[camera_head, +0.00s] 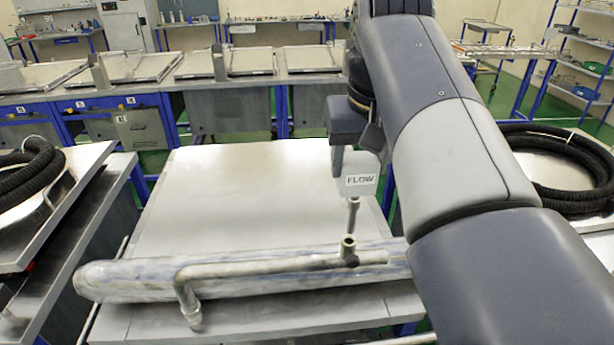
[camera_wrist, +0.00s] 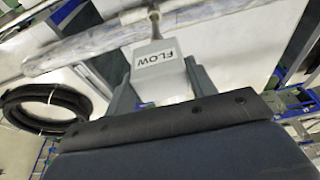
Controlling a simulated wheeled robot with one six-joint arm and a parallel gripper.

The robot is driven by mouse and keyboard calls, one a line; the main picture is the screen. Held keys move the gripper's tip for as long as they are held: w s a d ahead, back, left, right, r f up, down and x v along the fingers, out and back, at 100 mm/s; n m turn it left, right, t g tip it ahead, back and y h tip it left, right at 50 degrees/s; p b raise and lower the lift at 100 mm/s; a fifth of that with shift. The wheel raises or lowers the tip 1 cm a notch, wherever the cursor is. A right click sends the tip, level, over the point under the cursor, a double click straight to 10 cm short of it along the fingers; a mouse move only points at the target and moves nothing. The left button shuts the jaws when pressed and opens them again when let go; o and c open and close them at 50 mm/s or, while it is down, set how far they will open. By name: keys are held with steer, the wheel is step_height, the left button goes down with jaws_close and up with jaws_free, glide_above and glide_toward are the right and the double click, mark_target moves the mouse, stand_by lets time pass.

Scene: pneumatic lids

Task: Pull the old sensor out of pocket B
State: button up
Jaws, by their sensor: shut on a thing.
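My gripper (camera_head: 358,165) is shut on a light grey sensor (camera_head: 361,183) with a white label reading FLOW. The wrist view shows the sensor body (camera_wrist: 156,62) between the two fingers of my gripper (camera_wrist: 162,85). A thin metal stem (camera_head: 353,213) runs down from the sensor to a short upright pocket (camera_head: 348,252) on a metal pipe (camera_head: 260,267). The stem's lower end meets the pocket's mouth; I cannot tell how far it sits inside. No letter B is readable on the pocket.
The pipe lies along a thicker marbled tube (camera_head: 130,280) across a bare metal table (camera_head: 240,190). Black coiled hoses lie on side benches at left (camera_head: 30,185) and right (camera_head: 565,165). My arm hides the table's right side.

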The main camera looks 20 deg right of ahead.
steer(key=shift+w+v, duration=0.25)
steer(key=shift+v, duration=0.8)
steer(key=shift+w+v, duration=0.25)
steer(key=shift+v, duration=0.85)
steer(key=shift+d+r, duration=0.1)
steer(key=shift+d, duration=0.05)
